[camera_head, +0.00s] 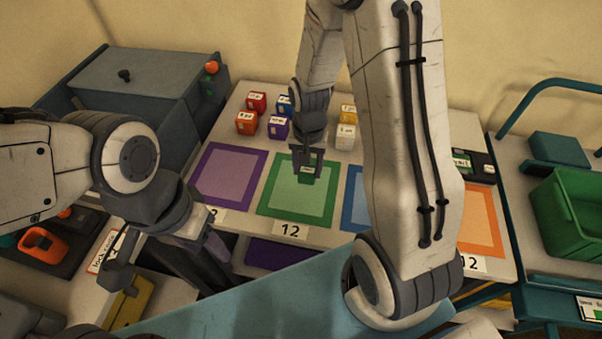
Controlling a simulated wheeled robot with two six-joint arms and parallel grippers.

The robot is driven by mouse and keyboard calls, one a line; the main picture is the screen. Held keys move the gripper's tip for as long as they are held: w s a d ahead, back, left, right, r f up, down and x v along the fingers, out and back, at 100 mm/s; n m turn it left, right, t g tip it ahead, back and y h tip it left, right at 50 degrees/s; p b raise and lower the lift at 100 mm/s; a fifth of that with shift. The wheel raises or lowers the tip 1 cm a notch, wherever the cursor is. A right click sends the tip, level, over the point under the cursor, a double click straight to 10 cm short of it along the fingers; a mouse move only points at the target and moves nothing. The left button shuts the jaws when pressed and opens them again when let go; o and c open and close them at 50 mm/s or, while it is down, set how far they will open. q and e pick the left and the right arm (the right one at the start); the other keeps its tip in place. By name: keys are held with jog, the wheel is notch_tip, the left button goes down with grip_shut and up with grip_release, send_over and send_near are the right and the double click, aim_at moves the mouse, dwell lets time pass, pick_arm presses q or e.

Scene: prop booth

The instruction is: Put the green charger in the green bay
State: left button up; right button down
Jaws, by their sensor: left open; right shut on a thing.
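The green bay (290,207) is a green square with a darker green border on the white table, with a "12" label at its front edge. My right gripper (306,168) points down over the back part of this bay. It is shut on a small green block with a pale label, the green charger (307,173). I cannot tell whether the charger touches the bay surface. My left gripper (165,262) is open and empty at the lower left, in front of the table, away from the bays.
A purple bay (229,178) lies left of the green one; a blue bay (352,205) and an orange bay (480,222) lie right, partly behind my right arm. A green crate (570,215) is far right.

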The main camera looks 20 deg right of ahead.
aim_at(301, 176)
jog(key=shift+w+a+f, duration=0.25)
jog(key=shift+w+f, duration=0.05)
jog(key=shift+w, duration=0.15)
jog(key=shift+w+a+f, duration=0.25)
jog(key=shift+w+f, duration=0.05)
jog(key=shift+w, duration=0.15)
jog(key=shift+f+p, duration=0.3)
jog(key=shift+f, duration=1.8)
jog(key=shift+f, duration=0.2)
jog(key=shift+c, duration=1.3)
grip_release()
jog(key=shift+r, duration=0.1)
